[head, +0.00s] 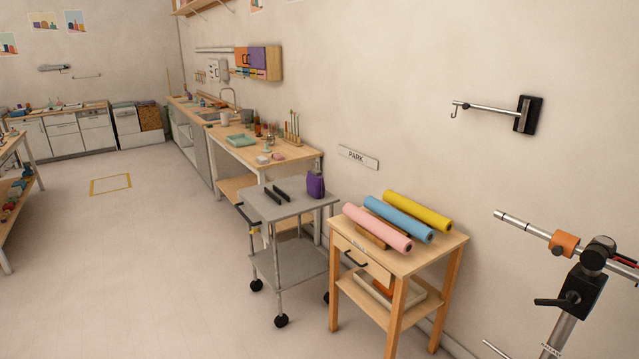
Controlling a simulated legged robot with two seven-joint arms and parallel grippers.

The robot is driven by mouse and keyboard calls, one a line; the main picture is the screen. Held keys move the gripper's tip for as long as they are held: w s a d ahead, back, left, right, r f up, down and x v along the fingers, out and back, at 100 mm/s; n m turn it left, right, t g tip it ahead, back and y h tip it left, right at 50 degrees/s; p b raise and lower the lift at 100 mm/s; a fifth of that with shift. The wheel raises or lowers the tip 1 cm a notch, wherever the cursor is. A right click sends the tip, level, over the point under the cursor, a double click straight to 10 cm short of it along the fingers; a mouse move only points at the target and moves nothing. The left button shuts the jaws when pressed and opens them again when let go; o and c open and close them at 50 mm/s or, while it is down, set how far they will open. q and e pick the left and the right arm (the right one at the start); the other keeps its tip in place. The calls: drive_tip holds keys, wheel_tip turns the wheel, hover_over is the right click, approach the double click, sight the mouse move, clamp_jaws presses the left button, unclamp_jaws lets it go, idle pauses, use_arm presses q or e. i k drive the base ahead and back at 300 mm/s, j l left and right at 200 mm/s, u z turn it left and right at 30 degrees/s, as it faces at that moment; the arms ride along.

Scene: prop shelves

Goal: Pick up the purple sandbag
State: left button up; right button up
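A small upright purple object with a darker top, which may be the purple sandbag (316,185), stands on the top shelf of a grey wheeled cart (296,207). It is at the right back corner of that shelf, beside two dark bars (277,193). It is small in the head view, so I cannot be sure that it is a sandbag. Neither of my grippers is in view.
A wooden side table (436,244) with pink, blue and yellow rolls (398,218) stands right of the cart. A metal stand (575,305) with an orange clamp is at the near right. A workbench (270,150) runs behind the cart. Open floor (130,260) lies to the left.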

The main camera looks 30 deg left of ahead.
sight(314, 182)
drive_tip(key=i+j+z, duration=0.1)
drive_tip(key=i+j, duration=0.2)
drive_tip(key=i+j+z, duration=0.1)
drive_tip(key=i+j, duration=0.15)
drive_tip(key=i+j+z, duration=0.1)
drive_tip(key=i+j, duration=0.15)
drive_tip(key=j, duration=0.15)
drive_tip(key=i+j, duration=0.25)
drive_tip(key=i+j+z, duration=0.15)
drive_tip(key=j, duration=0.35)
drive_tip(key=i+j+z, duration=0.1)
drive_tip(key=i+j, duration=0.25)
drive_tip(key=i+j+z, duration=0.1)
drive_tip(key=j, duration=0.35)
drive_tip(key=i, duration=0.1)
